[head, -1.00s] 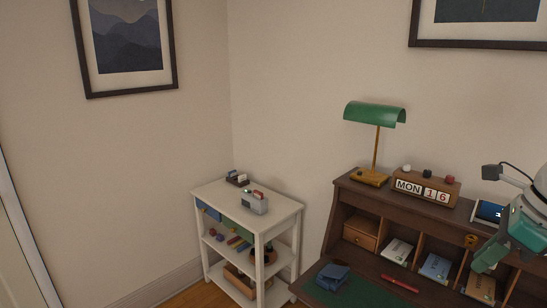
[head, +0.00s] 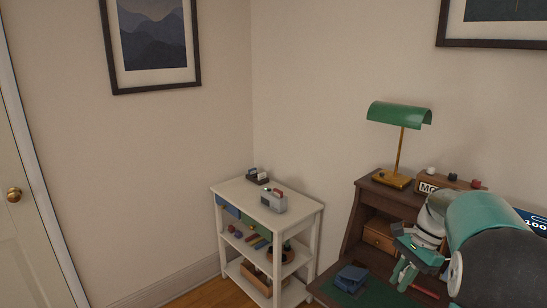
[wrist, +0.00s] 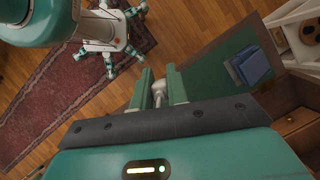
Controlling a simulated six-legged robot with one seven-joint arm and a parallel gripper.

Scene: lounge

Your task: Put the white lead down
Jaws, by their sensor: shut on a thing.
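My gripper (head: 404,273) hangs over the dark wooden desk (head: 352,227) at the lower right of the head view. In the wrist view, a small white piece, which looks like part of the white lead (wrist: 158,90), sits between the two green fingers of my gripper (wrist: 159,80). The fingers are shut on it. The rest of the lead cannot be made out. In the head view my arm hides much of the desk's right side, and I cannot make out the white piece there.
A blue folded item (head: 351,278) lies on the green desk mat (wrist: 212,72). A green lamp (head: 400,114) and a wooden calendar block (head: 452,182) stand on the desk's top. A white shelf cart (head: 237,191) stands left of the desk. Wooden floor and a red rug (wrist: 60,100) show below.

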